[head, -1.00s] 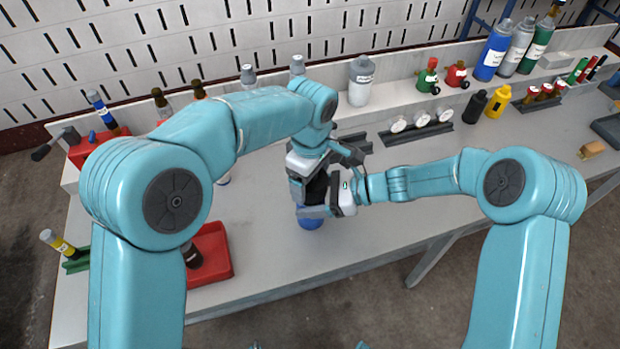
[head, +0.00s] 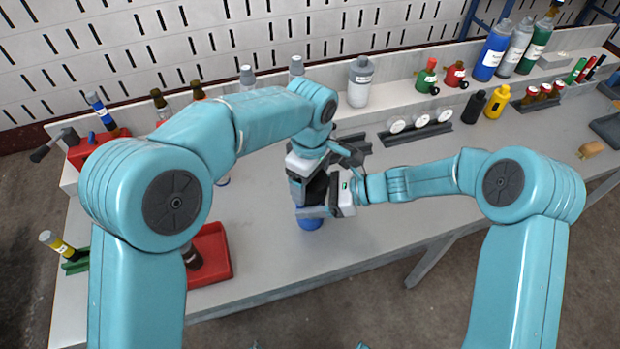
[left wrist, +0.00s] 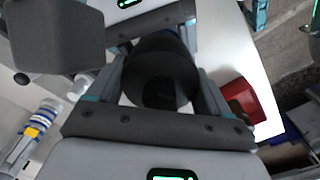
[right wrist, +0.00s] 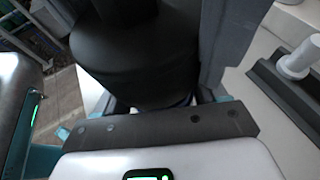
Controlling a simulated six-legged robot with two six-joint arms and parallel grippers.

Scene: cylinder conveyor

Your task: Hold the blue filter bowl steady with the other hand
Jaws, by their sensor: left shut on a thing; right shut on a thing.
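The blue filter bowl (head: 309,223) stands on the bench at the centre of the head view, mostly hidden by my grippers. A black round filter head (left wrist: 160,72) sits on top of it; the right wrist view shows it large and close (right wrist: 135,60). My left gripper (head: 308,186) reaches down from above and is shut on the black head, with a finger on each side. My right gripper (head: 325,208) comes in from the right, lower down, and is shut around the blue bowl. Its fingertips are hidden under the black head.
A red tray (head: 212,255) with a dark bottle lies to the left. Behind are a grey bottle (head: 360,82) on a shelf and a dark rack with white round gauges (head: 420,122). The bench surface (head: 400,205) to the right of the bowl is clear up to its front edge.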

